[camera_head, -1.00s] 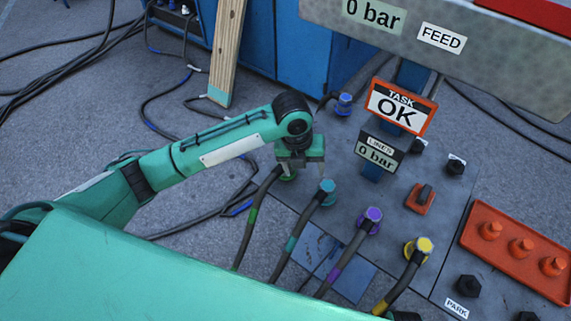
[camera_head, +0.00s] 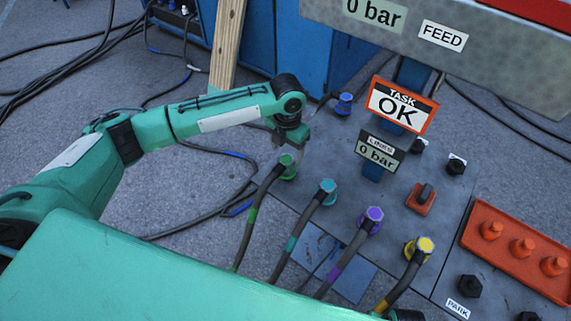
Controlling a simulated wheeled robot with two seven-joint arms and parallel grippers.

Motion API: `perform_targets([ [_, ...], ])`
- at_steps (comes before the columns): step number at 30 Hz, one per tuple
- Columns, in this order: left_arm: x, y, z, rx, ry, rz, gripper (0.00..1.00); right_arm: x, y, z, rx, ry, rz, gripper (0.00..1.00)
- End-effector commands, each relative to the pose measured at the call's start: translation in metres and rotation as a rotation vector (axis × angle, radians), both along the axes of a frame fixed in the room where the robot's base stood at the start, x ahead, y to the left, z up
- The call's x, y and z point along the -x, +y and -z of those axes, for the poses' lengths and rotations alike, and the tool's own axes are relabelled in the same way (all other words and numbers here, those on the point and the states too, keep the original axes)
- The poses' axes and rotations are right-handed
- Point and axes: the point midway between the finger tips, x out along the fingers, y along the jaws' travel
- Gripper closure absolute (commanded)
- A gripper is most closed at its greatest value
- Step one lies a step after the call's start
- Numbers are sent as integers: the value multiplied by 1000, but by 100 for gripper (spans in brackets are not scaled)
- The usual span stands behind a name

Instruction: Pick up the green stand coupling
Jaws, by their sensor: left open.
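The green stand coupling (camera_head: 287,164) sits at the end of its dark hose, at the left end of the row of couplings on the grey plate. My left gripper (camera_head: 289,151) comes in from the left and is open just behind and above the green coupling. Its fingers are partly dark and small, and I cannot tell whether one touches the coupling. The green coupling's cap is in plain view, with nothing gripped around it.
Teal (camera_head: 327,188), purple (camera_head: 373,217) and yellow (camera_head: 423,247) couplings stand to the right, each on a hose. A blue coupling (camera_head: 344,103) lies behind. The "TASK OK" sign (camera_head: 399,107) and the "0 bar" display (camera_head: 378,155) stand right of the gripper.

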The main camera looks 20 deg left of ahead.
Motion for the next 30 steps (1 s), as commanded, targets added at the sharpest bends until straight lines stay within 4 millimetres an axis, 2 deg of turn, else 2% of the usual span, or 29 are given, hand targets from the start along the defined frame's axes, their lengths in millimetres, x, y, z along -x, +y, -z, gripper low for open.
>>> perform_targets([
  [7, 3, 1, 15, -1, 2, -1, 33, -1, 0, -2, -1, -2, 1, 64],
  [15, 8, 2, 53, -2, 2, 0, 33, -2, 0, -2, -1, -3, 1, 64],
  [23, 7, 2, 57, -1, -1, 0, 33, -2, 0, -4, 0, -6, 1, 64],
  [30, 7, 2, 57, -1, -1, 0, 80, -1, 0, -4, 0, -4, 1, 64],
])
